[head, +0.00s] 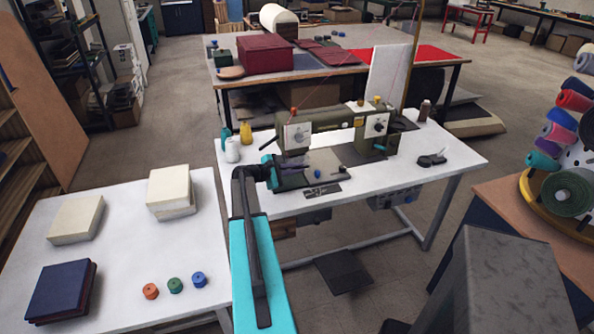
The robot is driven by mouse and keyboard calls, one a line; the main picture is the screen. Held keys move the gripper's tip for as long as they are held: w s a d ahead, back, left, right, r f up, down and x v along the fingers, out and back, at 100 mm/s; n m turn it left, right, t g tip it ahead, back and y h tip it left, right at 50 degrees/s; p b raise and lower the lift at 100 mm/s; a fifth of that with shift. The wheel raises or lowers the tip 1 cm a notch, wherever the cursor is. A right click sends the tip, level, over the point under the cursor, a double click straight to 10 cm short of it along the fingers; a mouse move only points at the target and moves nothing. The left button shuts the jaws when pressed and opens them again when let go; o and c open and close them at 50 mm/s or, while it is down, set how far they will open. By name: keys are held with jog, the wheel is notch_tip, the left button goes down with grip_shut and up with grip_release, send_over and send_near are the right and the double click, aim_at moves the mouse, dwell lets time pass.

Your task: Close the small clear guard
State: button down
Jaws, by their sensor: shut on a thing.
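A green-grey sewing machine (340,128) stands on the white table, its head with a white dial plate at the left end. My gripper (306,169) reaches in from the left, low under the machine's head and just above the bed. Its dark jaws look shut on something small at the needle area. The small clear guard is too small and transparent to make out on its own, and my jaws partly cover that spot. A small blue piece (317,174) lies on the bed just right of the jaws.
The white sewing table (440,152) holds a yellow bottle (246,132), a white bottle (232,150) and a brown bottle (424,111). A black tool (432,159) lies at right. Left, another white table (125,225) bears cloth stacks and spools. A grey block (510,285) stands front right.

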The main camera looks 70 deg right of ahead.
jog(key=shift+w+d+f+m+h+b, duration=0.15)
jog(key=shift+f+m+h+b, duration=0.55)
jog(key=shift+b, duration=2.7)
jog(key=c, duration=1.9)
grip_release()
jog(key=b+v, duration=0.2)
jog(key=v, duration=1.1)
jog(key=shift+w+a+r+b, duration=0.2)
jog(key=shift+a+r+b, duration=0.1)
jog(key=shift+r, duration=0.05)
